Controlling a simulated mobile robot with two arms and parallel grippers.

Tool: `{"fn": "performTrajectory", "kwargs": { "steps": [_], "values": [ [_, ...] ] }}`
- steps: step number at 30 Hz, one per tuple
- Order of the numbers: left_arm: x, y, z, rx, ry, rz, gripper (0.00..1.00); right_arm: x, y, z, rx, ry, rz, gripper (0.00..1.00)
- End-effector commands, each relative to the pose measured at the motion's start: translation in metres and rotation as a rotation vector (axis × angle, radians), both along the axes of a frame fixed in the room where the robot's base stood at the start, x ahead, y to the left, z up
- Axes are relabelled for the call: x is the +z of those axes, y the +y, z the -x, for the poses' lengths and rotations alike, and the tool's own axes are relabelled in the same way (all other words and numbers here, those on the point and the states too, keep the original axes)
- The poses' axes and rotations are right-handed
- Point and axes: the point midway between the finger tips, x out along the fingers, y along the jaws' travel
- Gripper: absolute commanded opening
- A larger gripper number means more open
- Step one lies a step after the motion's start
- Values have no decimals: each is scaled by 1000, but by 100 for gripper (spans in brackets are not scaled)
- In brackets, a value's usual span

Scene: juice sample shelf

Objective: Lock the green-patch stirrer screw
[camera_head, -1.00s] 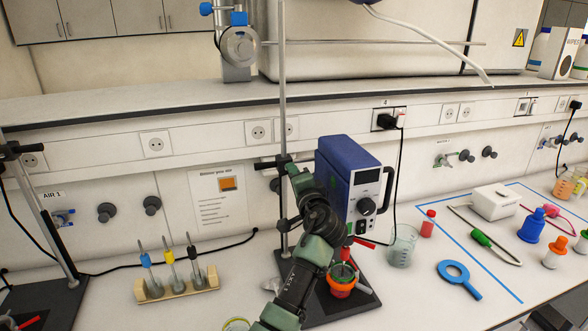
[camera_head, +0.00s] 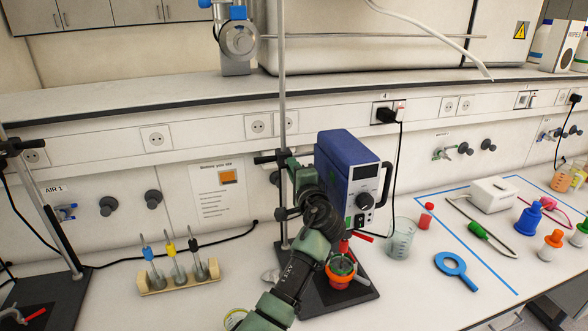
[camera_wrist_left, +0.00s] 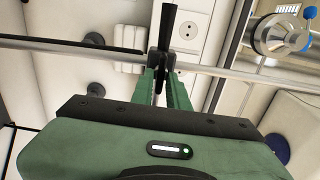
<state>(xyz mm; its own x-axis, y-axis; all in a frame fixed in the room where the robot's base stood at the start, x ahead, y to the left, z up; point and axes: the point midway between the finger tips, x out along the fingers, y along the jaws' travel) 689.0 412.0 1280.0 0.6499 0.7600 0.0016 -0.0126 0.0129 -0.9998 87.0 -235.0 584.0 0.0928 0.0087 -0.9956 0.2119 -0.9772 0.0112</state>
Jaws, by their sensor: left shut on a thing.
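The stirrer (camera_head: 347,165) is a blue box with a display and a dark knob, mounted by a metal rod (camera_head: 283,100) on a dark stand base (camera_head: 340,297). A small green patch (camera_head: 348,222) shows low on the stirrer. My left gripper (camera_head: 284,164) is at the rod, left of the stirrer, at a dark clamp (camera_head: 265,158). In the left wrist view, the left gripper (camera_wrist_left: 160,82) is shut on a black screw handle (camera_wrist_left: 168,28) that sticks out past the fingertips. The fingers partly hide the screw and clamp. My right gripper does not show.
An orange-rimmed vessel (camera_head: 340,277) stands on the base, with a glass beaker (camera_head: 400,238) to its right. A wooden rack (camera_head: 178,283) of stirring tools is at the left. A blue ring tool (camera_head: 457,277) and several bottles are at the right.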

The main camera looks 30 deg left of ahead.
Motion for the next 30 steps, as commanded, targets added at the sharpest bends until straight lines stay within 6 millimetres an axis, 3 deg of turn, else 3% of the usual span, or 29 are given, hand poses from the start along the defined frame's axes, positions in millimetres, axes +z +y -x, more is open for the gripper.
{"fn": "performTrajectory", "kwargs": {
  "steps": [1,2,3,14,30],
  "values": [
    [7,4,1,7,-9,-8,0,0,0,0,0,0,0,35],
    [7,4,1,7,-9,-8,24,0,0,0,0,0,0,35],
    [7,4,1,7,-9,-8,35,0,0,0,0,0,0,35],
    [1,-1,2,1,-4,-2,35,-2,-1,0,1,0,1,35],
    [0,-52,49,5,-5,0,35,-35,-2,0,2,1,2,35]
  ]
}}
